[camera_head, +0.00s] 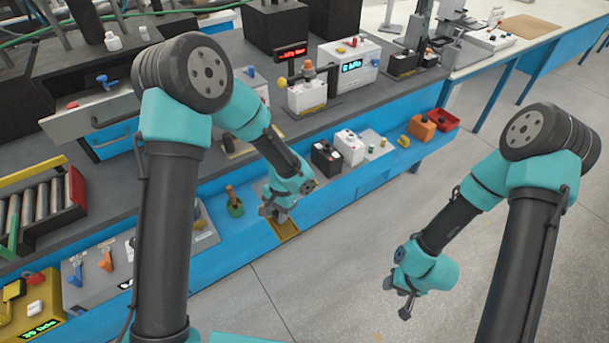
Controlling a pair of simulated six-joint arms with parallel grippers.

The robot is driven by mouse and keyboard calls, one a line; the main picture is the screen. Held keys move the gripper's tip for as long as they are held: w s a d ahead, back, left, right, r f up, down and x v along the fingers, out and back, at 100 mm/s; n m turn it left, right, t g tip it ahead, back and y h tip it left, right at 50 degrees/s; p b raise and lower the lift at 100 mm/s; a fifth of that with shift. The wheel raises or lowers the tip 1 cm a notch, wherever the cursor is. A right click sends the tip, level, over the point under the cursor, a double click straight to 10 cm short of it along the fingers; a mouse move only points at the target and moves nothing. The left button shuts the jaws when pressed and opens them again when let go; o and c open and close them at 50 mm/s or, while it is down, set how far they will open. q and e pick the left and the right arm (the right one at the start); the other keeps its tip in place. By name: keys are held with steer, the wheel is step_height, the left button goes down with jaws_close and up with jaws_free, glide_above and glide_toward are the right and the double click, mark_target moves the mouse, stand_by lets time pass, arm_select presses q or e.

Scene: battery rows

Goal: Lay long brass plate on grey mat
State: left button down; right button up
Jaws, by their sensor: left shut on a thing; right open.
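A flat brass-coloured plate (285,229) shows just below my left gripper (272,213), at the front of the blue lower shelf. My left gripper is shut, with the plate at its fingertips; the fingers hide part of it. I cannot tell whether the plate touches the shelf. A light grey mat-like surface (377,155) lies to the right on the same shelf, beside a black and a white battery, and carries small pieces. I cannot be sure that it is the grey mat. My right gripper (396,297) is open and empty above the floor, away from the bench.
A black battery (326,158) and a white battery (349,147) stand right of my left gripper. A green-based post (234,205) stands close on its left. An orange box (422,127) and red bin (444,119) are farther right. The floor below is clear.

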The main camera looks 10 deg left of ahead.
arm_select(q)
steer(key=w+a, duration=0.1)
steer(key=w, duration=0.4)
steer(key=w+a+f, duration=0.1)
steer(key=w+a, duration=0.1)
steer(key=w, duration=0.2)
steer(key=w+a, duration=0.1)
steer(key=w, duration=0.4)
steer(key=shift+w+a+f, duration=0.2)
steer(key=shift+w, duration=0.1)
steer(key=shift+w, duration=0.1)
steer(key=shift+w+a, duration=0.15)
steer(key=shift+w, duration=0.15)
steer(key=shift+s+f, duration=0.1)
steer(key=shift+f, duration=1.7)
steer(key=shift+f, duration=0.1)
steer(key=c, duration=0.8)
jaws_free()
steer(key=v, duration=1.2)
